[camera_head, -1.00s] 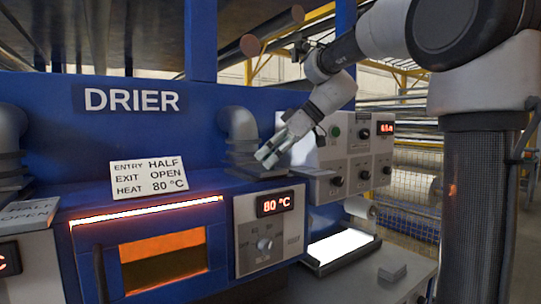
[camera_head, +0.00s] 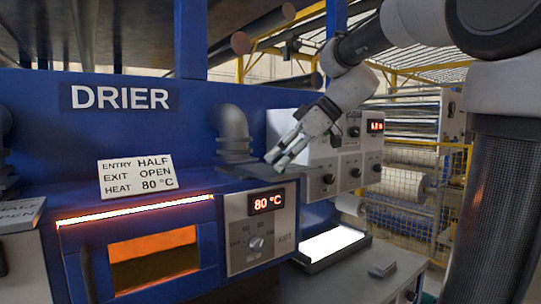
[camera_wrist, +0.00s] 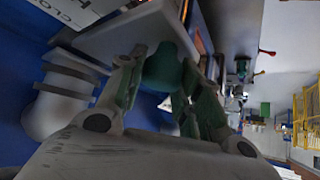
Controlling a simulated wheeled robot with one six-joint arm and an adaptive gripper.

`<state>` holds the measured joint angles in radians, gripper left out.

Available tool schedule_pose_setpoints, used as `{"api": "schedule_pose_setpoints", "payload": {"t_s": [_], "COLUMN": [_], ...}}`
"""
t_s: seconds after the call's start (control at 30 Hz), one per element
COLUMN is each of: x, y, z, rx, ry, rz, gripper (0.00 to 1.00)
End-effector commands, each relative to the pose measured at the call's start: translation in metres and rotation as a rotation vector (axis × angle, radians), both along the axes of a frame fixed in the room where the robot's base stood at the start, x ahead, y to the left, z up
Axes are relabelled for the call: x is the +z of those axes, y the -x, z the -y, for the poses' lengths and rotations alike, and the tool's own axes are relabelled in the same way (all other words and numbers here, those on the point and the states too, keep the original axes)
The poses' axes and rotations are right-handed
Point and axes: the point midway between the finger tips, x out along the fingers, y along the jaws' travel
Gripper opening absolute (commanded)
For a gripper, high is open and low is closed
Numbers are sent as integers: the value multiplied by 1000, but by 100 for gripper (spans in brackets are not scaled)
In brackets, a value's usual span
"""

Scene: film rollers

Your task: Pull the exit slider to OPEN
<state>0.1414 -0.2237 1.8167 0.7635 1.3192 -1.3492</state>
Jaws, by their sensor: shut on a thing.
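In the head view my gripper (camera_head: 279,163) is at the top right of the blue drier, low over a flat grey exit slider plate (camera_head: 240,172) beside the grey duct. In the wrist view my gripper's fingers (camera_wrist: 165,88) are shut around a dark green knob (camera_wrist: 163,68), with a grey plate (camera_wrist: 120,38) just beyond it. The knob is hidden by the fingers in the head view. White labels with partly cut-off lettering (camera_wrist: 85,12) show beside the plate. The slider's exact position against its markings cannot be read.
A white card (camera_head: 137,174) reads ENTRY HALF, EXIT OPEN, HEAT 80 °C. The heat panel (camera_head: 259,235) shows 80 °C. The duct (camera_head: 232,135) stands left of my gripper, and a grey control box (camera_head: 345,165) with knobs stands right of it.

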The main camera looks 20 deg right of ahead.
Motion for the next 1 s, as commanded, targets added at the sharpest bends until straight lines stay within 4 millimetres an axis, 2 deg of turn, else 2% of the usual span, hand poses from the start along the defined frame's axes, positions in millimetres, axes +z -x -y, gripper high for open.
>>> {"api": "schedule_pose_setpoints", "payload": {"t_s": [0.27,0.3,0.4,0.77,1.0], "x": [-1,-1,-1,2,32], "y": [4,4,4,4,17], "z": [1,1,1,3,31], "rx": [4,5,5,2,-2], "ry": [3,4,3,2,3], "rz": [-7,-8,-7,-3,-1], "gripper": [0,40,54,54,54]}}
